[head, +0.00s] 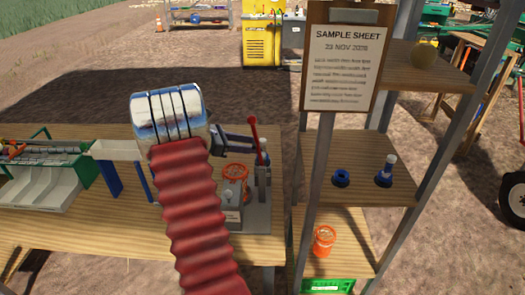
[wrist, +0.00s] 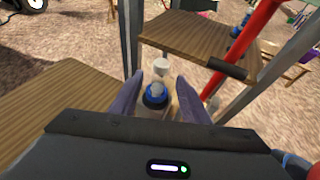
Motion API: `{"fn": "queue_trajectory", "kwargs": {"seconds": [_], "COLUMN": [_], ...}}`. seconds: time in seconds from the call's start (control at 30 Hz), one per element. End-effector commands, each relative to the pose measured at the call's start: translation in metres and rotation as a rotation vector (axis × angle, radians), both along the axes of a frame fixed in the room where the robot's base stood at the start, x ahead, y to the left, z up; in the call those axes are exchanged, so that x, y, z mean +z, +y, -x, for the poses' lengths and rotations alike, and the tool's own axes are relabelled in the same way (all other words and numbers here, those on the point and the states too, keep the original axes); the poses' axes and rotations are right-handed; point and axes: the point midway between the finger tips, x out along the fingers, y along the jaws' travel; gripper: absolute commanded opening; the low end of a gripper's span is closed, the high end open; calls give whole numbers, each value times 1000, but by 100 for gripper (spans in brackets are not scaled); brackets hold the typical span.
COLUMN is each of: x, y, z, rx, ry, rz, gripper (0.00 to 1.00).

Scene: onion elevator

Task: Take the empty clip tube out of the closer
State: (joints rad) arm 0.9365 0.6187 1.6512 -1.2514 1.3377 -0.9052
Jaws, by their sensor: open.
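The closer (head: 258,214) is a grey device with a red lever (head: 254,135) standing upright, at the right end of the wooden table. In the wrist view, a pale tube-like piece with a blue collar (wrist: 155,97) stands between my fingers; it appears to be the clip tube, though its lower part is hidden. My gripper (wrist: 158,98) is open, with one purple-grey finger on each side of it. I cannot tell whether they touch it. In the head view my gripper (head: 236,143) reaches in beside the lever from the left, and the clip tube is not clearly seen.
The table (head: 100,240) carries an orange-rimmed piece (head: 236,171) by the closer and a tray rack (head: 40,180) at left. A shelf stand at right holds a blue ring (head: 341,177), a blue-and-white bottle (head: 385,171) and an orange jar (head: 324,240). Its post stands close to the closer.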

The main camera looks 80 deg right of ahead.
Motion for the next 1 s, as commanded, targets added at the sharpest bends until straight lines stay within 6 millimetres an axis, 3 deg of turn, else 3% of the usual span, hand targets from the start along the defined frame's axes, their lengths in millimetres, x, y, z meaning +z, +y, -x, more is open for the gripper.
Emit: {"fn": "queue_trajectory", "kwargs": {"seconds": [0.27,0.63,1.0], "x": [-2,-18,-20], "y": [-3,-26,-28], "z": [4,36,38], "rx": [-1,-1,1], "ry": [0,-1,0], "rz": [0,-1,0], "gripper": [42,42,42]}}
